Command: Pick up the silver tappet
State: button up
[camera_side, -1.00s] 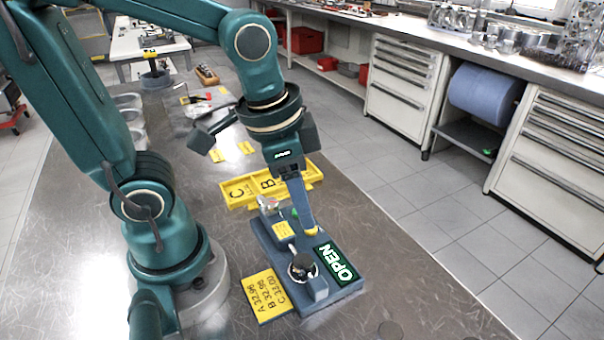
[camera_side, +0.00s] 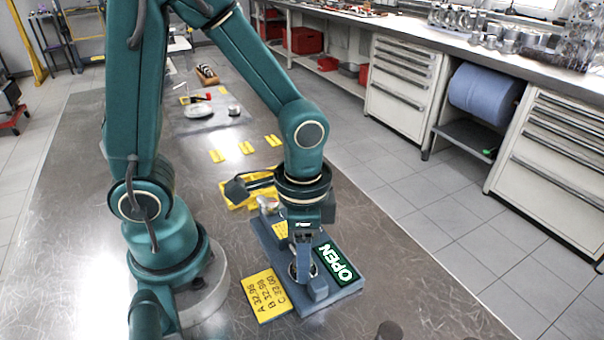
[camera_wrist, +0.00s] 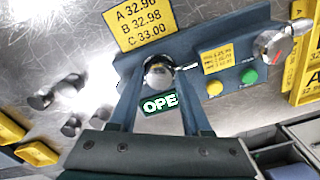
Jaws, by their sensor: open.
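A round, shiny silver part (camera_wrist: 158,73), apparently the silver tappet, sits in the round seat at one end of the blue-grey gauge fixture (camera_wrist: 222,38). My gripper (camera_wrist: 160,82) is open, with one finger on each side of that part in the wrist view. I cannot tell whether the fingers touch it. In the side view my gripper (camera_side: 302,272) points down low over the seat end of the fixture (camera_side: 345,290), and the fingers hide the part. Several other silver cylinders (camera_wrist: 41,98) lie loose on the metal table, left in the wrist view.
A yellow size card (camera_side: 265,295) lies beside the fixture. The fixture carries green (camera_wrist: 249,76) and orange (camera_wrist: 215,88) buttons and a silver knob (camera_wrist: 273,44). A yellow tray (camera_side: 236,203) lies behind it.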

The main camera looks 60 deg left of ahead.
jog(key=shift+c, duration=0.3)
grip_shut()
jog(key=shift+r, duration=0.1)
